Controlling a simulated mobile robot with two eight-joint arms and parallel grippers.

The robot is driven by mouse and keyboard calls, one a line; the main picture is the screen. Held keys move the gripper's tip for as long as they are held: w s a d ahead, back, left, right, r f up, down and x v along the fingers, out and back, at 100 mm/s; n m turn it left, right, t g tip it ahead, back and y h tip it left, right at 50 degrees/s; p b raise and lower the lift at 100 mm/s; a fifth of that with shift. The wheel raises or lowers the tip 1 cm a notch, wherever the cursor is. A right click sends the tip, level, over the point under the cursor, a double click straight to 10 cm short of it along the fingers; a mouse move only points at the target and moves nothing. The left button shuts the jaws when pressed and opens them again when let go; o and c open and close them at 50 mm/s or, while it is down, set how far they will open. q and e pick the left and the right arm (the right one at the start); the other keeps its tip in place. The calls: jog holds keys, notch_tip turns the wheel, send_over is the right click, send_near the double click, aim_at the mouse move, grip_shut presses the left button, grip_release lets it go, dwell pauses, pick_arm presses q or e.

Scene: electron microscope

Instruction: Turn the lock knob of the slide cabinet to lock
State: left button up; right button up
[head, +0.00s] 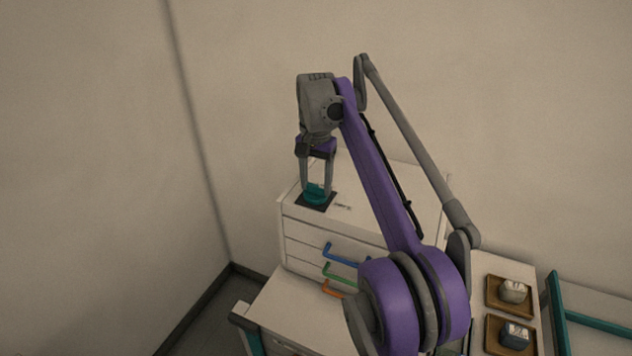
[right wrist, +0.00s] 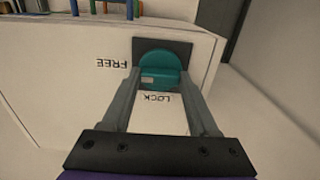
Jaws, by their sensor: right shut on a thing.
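The white slide cabinet (head: 296,214) stands against the wall in the head view, with drawers on its front. The teal lock knob (head: 315,191) sits on a dark square plate on the cabinet top. My right gripper (head: 316,192) points down over it and is shut on the knob. In the right wrist view the knob (right wrist: 163,70) lies between the two fingers. The labels FREE (right wrist: 112,63) and LOCK (right wrist: 157,99) are printed on the top beside the plate. LOCK shows between the fingers; FREE lies left of them. My left gripper is not in view.
Blue (head: 345,256), green (head: 338,274) and orange (head: 332,289) handles stick out from the drawers. Two brown trays (head: 490,297) with small labelled items lie on the right. The wall is close behind the cabinet. My right arm hides part of the cabinet.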

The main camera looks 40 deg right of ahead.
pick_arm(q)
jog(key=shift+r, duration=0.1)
pick_arm(e)
jog(key=n+p, duration=0.2)
jog(key=n, duration=0.2)
jog(key=shift+r, duration=0.15)
jog(key=n+p, duration=0.1)
jog(key=n, duration=0.3)
jog(key=shift+n, duration=0.4)
jog(key=n+p, duration=0.1)
jog(key=n, duration=0.3)
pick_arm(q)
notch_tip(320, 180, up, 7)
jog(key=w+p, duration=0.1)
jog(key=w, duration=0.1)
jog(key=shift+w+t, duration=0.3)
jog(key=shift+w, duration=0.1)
pick_arm(e)
jog(key=shift+n, duration=2.5)
jog(key=o, duration=1.4)
